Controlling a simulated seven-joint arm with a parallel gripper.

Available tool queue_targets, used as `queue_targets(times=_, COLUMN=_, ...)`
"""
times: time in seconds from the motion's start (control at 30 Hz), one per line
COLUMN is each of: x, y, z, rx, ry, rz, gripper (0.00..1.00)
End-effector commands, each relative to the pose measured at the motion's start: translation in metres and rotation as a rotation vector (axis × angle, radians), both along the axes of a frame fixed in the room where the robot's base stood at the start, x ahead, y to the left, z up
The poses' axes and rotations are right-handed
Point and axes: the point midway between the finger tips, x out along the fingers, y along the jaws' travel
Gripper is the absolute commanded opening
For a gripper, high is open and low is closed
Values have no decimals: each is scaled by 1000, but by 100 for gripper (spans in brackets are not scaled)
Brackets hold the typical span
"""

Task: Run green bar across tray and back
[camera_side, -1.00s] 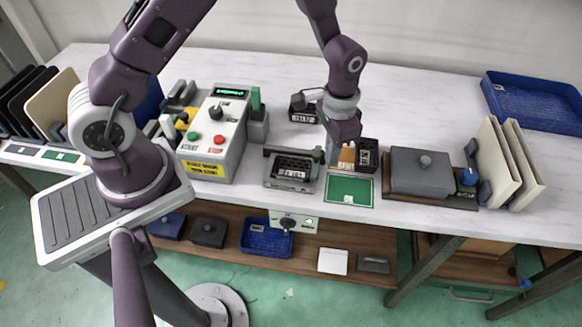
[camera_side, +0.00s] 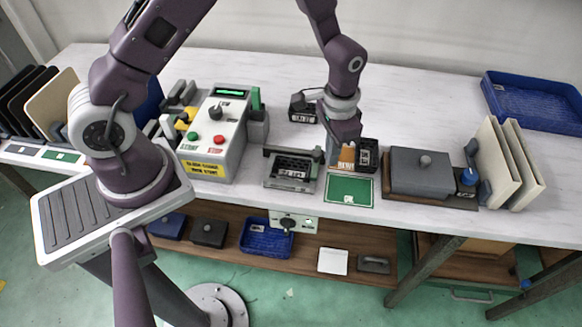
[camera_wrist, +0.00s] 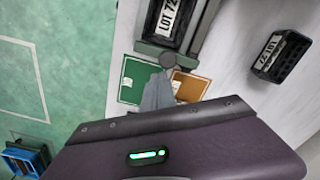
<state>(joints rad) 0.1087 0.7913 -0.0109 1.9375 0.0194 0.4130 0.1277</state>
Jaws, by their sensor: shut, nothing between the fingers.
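A green upright bar (camera_side: 256,98) stands on a grey block beside the control box in the side view. The tray (camera_side: 290,171) is a grey frame holding a black slotted insert, with a dark bar (camera_side: 282,151) along its far edge. In the wrist view, the tray's frame (camera_wrist: 196,42) shows at the top, around a black part with a "LOT 72" label. My gripper (camera_side: 332,158) points down just right of the tray, by the orange card. Its grey fingers (camera_wrist: 160,92) are together and empty, close to a round grey knob (camera_wrist: 169,61); contact is unclear.
A green card (camera_side: 349,190) and an orange card (camera_side: 347,156) lie right of the tray. The control box (camera_side: 213,135) is left, a grey lidded box (camera_side: 420,172) right. The table behind is mostly clear.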

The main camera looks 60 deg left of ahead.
Motion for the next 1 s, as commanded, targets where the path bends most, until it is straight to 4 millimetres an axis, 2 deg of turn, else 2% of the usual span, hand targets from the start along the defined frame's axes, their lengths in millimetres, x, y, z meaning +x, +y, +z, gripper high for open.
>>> queue_targets(times=0.5, x=0, y=0, z=0, rx=0, ry=0, rz=0, gripper=0)
queue_targets(times=1.0, x=-14, y=14, z=0, rx=0, ry=0, rz=1, gripper=0)
